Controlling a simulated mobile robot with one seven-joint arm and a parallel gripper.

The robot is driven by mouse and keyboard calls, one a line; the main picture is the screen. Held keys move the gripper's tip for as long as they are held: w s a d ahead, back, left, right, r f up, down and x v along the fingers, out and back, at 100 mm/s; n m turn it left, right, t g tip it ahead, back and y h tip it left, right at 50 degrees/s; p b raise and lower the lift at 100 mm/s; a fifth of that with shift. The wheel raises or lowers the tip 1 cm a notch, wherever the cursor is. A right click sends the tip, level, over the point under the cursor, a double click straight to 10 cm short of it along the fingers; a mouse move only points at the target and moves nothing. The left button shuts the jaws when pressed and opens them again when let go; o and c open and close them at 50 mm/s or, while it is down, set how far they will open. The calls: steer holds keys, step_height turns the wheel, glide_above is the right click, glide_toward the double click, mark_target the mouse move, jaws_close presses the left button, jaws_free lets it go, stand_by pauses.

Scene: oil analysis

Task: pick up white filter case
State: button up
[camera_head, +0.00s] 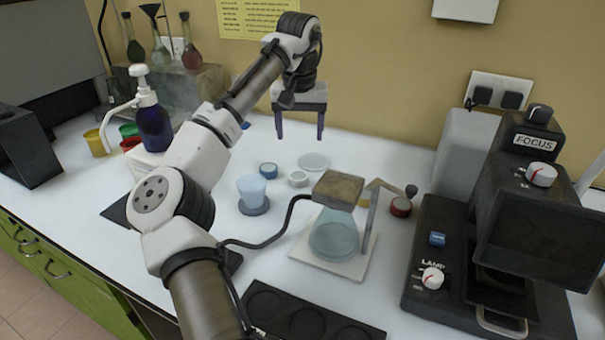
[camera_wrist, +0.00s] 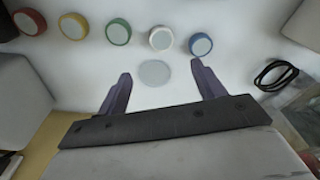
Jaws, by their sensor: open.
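The white filter case (camera_head: 298,178) is a small round case standing on the white bench, just right of the blue case (camera_head: 268,170). In the wrist view the white filter case (camera_wrist: 161,39) lies beyond the fingertips, between the green case (camera_wrist: 118,31) and the blue case (camera_wrist: 200,44). My gripper (camera_head: 300,137) is open and empty, pointing down above the bench behind the case. Its two purple fingers (camera_wrist: 160,76) are wide apart, with a pale round dish (camera_wrist: 155,73) below and between them. Nothing hides the white case.
Red (camera_wrist: 29,22) and yellow (camera_wrist: 73,26) cases continue the row. A flask (camera_head: 333,235) under a brown block, with a stand, is right of the white case. A cup (camera_head: 251,190) is front left. A dark FOCUS device (camera_head: 490,240) fills the right side.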

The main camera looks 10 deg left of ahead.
mark_target(298, 176)
steer(key=f, duration=0.4)
steer(key=f+p, duration=0.1)
steer(key=f, duration=0.7)
steer(key=shift+w+a+f+p, duration=0.15)
steer(key=shift+w+a+p, duration=0.15)
steer(key=shift+w+p, duration=0.1)
steer(key=c, duration=1.1)
